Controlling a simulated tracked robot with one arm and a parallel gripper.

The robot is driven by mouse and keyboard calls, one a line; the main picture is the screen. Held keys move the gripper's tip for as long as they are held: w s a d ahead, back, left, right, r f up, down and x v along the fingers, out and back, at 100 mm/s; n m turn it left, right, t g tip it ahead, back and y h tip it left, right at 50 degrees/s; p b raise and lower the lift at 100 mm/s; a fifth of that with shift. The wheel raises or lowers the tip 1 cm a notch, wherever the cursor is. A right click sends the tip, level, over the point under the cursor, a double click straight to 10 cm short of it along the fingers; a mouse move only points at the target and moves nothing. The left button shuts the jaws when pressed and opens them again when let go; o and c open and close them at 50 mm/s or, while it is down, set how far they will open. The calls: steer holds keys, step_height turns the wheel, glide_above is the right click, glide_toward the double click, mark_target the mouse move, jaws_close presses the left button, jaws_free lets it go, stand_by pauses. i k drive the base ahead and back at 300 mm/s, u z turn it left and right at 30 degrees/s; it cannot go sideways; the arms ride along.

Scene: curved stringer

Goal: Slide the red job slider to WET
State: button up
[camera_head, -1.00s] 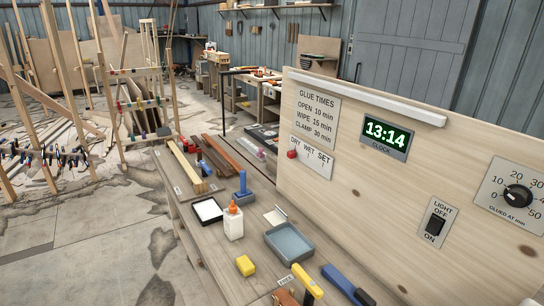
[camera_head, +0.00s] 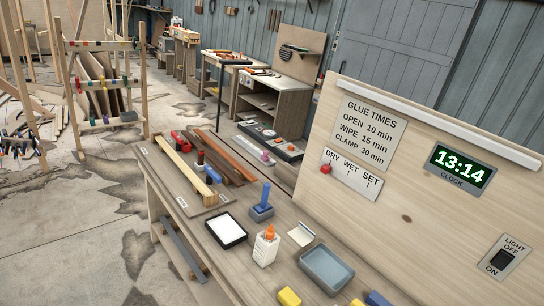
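The red job slider (camera_head: 326,169) is a small red knob at the left end of a white plate (camera_head: 352,182). The plate is marked DRY, WET and SET from left to right, and the knob sits under DRY. The plate is fixed low on the left part of an upright plywood panel (camera_head: 405,217), below the glue times sign. My gripper is not in view.
The bench (camera_head: 222,262) in front of the panel holds a glue bottle (camera_head: 266,246), a grey tray (camera_head: 326,269), a white pad (camera_head: 227,230), a blue-handled tool (camera_head: 263,204) and wood strips (camera_head: 187,172). Open floor (camera_head: 95,250) lies left of the bench.

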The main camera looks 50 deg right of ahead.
mark_target(325, 168)
steer(key=z, duration=0.35)
steer(key=i, duration=1.25)
steer(key=z, duration=0.9)
